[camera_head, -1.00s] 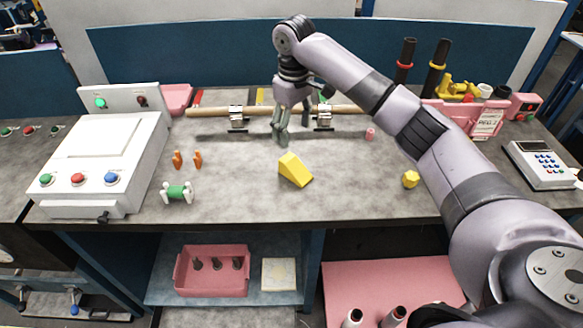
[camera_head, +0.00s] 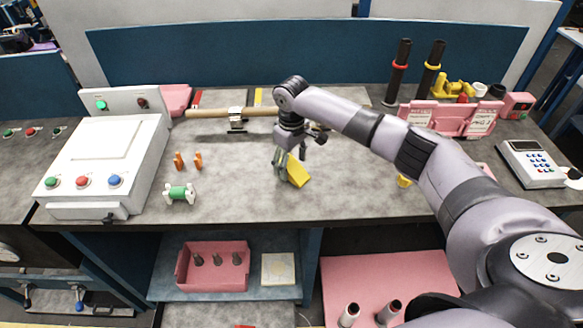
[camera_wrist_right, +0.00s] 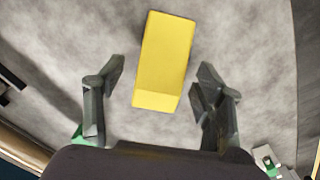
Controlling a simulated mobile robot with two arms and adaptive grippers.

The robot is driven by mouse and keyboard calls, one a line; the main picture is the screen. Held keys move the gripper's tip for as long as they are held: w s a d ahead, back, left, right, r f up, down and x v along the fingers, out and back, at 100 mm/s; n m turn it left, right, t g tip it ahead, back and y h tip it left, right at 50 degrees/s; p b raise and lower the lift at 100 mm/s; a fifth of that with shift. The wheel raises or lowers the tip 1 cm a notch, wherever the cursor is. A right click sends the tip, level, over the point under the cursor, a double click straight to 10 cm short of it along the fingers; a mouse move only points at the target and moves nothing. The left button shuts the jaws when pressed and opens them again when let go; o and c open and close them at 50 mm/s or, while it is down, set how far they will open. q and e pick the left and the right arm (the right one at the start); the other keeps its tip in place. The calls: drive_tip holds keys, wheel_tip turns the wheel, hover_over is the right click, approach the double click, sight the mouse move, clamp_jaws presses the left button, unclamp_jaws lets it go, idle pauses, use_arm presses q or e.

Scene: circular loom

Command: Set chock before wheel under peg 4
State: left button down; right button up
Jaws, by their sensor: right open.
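The yellow wedge-shaped chock (camera_head: 299,172) rests on the grey worktop, near the middle. My right gripper (camera_head: 287,168) is low over the worktop at the chock, pointing down. In the right wrist view the gripper (camera_wrist_right: 160,72) is open, with one finger on each side of the chock (camera_wrist_right: 165,55); a gap shows beside the left finger, and the right finger is close to its side. I cannot pick out the wheel or peg 4 with certainty. My left gripper is not in view.
A green spool (camera_head: 180,194) and orange pegs (camera_head: 198,160) stand left of the chock. A wooden bar (camera_head: 210,112) lies behind. A pink rack with cards (camera_head: 448,118) stands at back right, a white control box (camera_head: 95,165) at left. The front middle worktop is clear.

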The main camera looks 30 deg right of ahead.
drive_tip(key=shift+c, duration=0.5)
drive_tip(key=c, duration=1.4)
drive_tip(key=shift+r, duration=0.15)
